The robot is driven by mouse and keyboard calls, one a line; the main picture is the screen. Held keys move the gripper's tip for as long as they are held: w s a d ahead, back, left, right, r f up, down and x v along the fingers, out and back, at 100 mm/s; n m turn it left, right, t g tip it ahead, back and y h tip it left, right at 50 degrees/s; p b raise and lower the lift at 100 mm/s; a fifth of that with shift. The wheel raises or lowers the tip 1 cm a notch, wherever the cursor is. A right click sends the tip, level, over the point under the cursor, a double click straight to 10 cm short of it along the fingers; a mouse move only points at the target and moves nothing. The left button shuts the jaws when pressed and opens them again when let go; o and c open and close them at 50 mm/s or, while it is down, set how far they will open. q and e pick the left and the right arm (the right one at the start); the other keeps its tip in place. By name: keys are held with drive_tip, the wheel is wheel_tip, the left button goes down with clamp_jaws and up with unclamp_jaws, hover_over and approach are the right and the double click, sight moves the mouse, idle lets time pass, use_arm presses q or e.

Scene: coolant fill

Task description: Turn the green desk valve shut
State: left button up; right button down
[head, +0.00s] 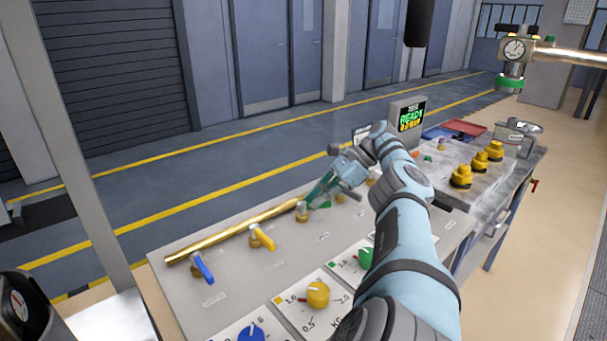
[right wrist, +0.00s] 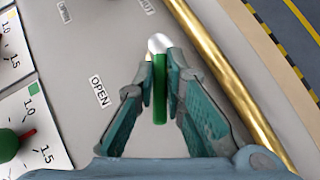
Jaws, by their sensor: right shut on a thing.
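The green desk valve has a brass body (head: 302,214) on the brass pipe (head: 225,233) along the panel's far edge. My right gripper (head: 318,197) reaches down to it and hides much of its lever in the head view. In the right wrist view, the green lever (right wrist: 160,95) with a silver end (right wrist: 158,43) stands between the two fingers, which are shut on it. The lever lies at a slant to the pipe (right wrist: 235,85). A printed "OPEN" label (right wrist: 98,91) lies left of it. My left gripper is out of view.
A yellow-lever valve (head: 262,238) and a blue-lever valve (head: 203,268) sit left along the pipe. Blue (head: 250,333), yellow (head: 318,294) and green (head: 366,257) knobs are nearer. A "READY" display (head: 409,116) and several yellow caps (head: 461,176) stand beyond my right arm.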

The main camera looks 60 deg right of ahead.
drive_tip(key=shift+a+f, duration=0.1)
drive_tip(key=shift+f, duration=0.05)
drive_tip(key=c, duration=1.7)
unclamp_jaws()
drive_tip(key=shift+o, duration=0.2)
drive_tip(key=shift+w, duration=0.1)
drive_tip(key=shift+c, duration=0.6)
